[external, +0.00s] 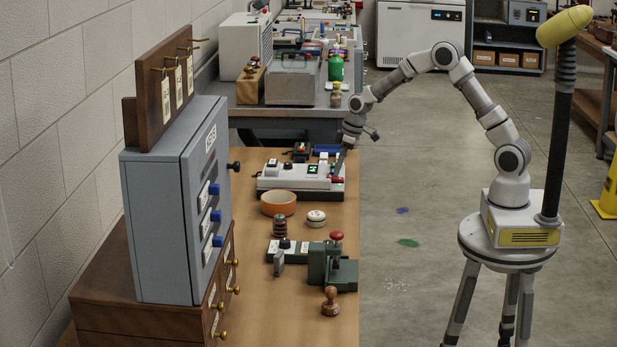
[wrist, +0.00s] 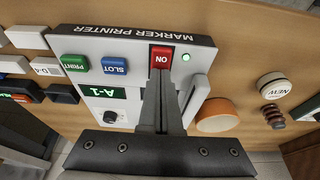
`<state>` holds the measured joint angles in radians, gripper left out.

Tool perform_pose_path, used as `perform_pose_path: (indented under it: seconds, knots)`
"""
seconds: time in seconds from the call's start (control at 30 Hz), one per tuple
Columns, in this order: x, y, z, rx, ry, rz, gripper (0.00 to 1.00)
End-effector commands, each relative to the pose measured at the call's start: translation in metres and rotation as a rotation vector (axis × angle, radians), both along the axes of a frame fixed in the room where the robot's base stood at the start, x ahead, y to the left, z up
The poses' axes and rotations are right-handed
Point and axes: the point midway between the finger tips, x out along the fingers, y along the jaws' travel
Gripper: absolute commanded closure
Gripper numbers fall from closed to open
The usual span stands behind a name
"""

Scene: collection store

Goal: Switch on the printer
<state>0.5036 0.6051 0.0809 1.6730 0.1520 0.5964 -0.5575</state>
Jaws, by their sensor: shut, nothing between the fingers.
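The marker printer (external: 285,180) is a pale box on the wooden bench; its label and panel fill the upper left of the wrist view (wrist: 135,50). Its red ON button (wrist: 161,54) lies beside a blue SLOT button (wrist: 115,65) and a green PRINT button (wrist: 75,62). A small round lamp (wrist: 186,57) next to ON glows green. A dark display (wrist: 103,92) reads A-1. My gripper (wrist: 159,78) is shut and empty, its fingertips at the near edge of the ON button. I cannot tell whether they touch it. The gripper also shows over the printer's right end (external: 340,163).
An orange bowl (external: 278,203), a white round stamp (external: 316,218) and a dark ribbed piece (external: 280,227) stand in front of the printer. A green press with a red knob (external: 337,236) is nearer. A grey key cabinet (external: 165,215) stands at left.

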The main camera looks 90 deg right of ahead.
Motion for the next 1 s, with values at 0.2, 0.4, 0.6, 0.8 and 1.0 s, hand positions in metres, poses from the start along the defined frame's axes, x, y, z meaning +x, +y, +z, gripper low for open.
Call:
perform_pose_path:
  seconds: [0.2, 0.4, 0.6, 0.8, 1.0]
  knots:
    - [-0.005, 0.000, 0.031, -0.001, -0.002, 0.000, 1.00]
    - [-0.023, -0.001, 0.066, -0.002, -0.003, -0.001, 1.00]
    - [-0.046, -0.001, 0.098, -0.002, -0.004, -0.002, 1.00]
    - [-0.059, -0.001, 0.117, -0.001, -0.002, -0.001, 1.00]
    - [-0.063, 0.000, 0.121, 0.000, 0.000, 0.000, 1.00]
